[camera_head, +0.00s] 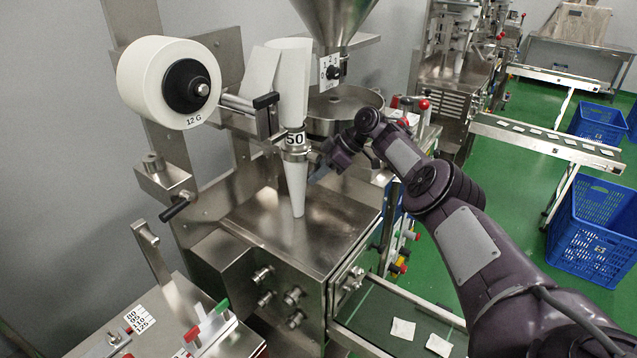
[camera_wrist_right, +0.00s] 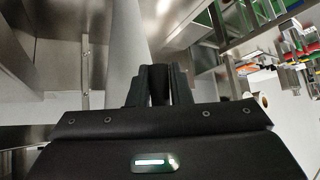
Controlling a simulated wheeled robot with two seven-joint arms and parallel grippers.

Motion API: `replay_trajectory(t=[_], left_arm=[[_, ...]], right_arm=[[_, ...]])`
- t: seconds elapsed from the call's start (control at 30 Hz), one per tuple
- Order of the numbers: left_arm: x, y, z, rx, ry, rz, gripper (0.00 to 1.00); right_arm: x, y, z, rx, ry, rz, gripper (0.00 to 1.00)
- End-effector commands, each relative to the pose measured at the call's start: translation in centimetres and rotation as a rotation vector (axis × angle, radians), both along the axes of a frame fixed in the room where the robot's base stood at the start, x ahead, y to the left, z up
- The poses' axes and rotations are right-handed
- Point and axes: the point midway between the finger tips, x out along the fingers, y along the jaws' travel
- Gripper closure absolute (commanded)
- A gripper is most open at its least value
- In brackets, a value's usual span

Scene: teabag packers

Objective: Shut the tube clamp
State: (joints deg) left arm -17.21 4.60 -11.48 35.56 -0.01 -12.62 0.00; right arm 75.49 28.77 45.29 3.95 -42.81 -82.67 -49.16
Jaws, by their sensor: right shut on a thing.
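The white forming tube (camera_head: 297,185) hangs upright over the steel machine top and tapers downward. The tube clamp (camera_head: 294,153) is a metal collar around it, just below a "50" label. My right gripper (camera_head: 318,168) is close to the right side of the tube at clamp height. In the right wrist view its two dark fingers are closed around a dark upright piece (camera_wrist_right: 160,84), which looks like the clamp's handle. The hand and forearm hide part of this in the head view, so I cannot tell how far the clamp is closed. My left gripper is not in view.
A white film roll (camera_head: 150,75) and its bracket stand left of the tube. A steel hopper (camera_head: 333,22) and round bowl (camera_head: 340,108) are behind it. A conveyor (camera_head: 375,318) with sachets runs below my right arm. Blue crates (camera_head: 597,225) stand at the right.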

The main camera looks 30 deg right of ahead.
Motion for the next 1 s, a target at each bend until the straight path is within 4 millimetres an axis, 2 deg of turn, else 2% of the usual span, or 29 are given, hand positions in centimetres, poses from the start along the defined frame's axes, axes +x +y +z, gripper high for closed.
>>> replay_trajectory(t=[0.1, 0.53, 0.57, 0.7, 1.0], left_arm=[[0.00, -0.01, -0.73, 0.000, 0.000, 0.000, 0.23], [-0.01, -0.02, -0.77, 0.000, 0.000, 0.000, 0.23], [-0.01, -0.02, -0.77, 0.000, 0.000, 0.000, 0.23], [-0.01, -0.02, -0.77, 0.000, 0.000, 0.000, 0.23], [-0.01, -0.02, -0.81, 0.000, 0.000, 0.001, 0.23]], right_arm=[[-0.11, 0.10, -0.30, 0.016, 0.011, 0.001, 1.00], [-0.15, 0.16, -0.23, 0.024, 0.018, 0.001, 1.00], [-0.15, 0.16, -0.23, 0.024, 0.018, 0.001, 0.81], [-0.13, 0.14, -0.19, 0.024, 0.016, 0.000, 0.62], [-0.12, 0.00, 0.00, 0.023, 0.013, 0.000, 0.61]])
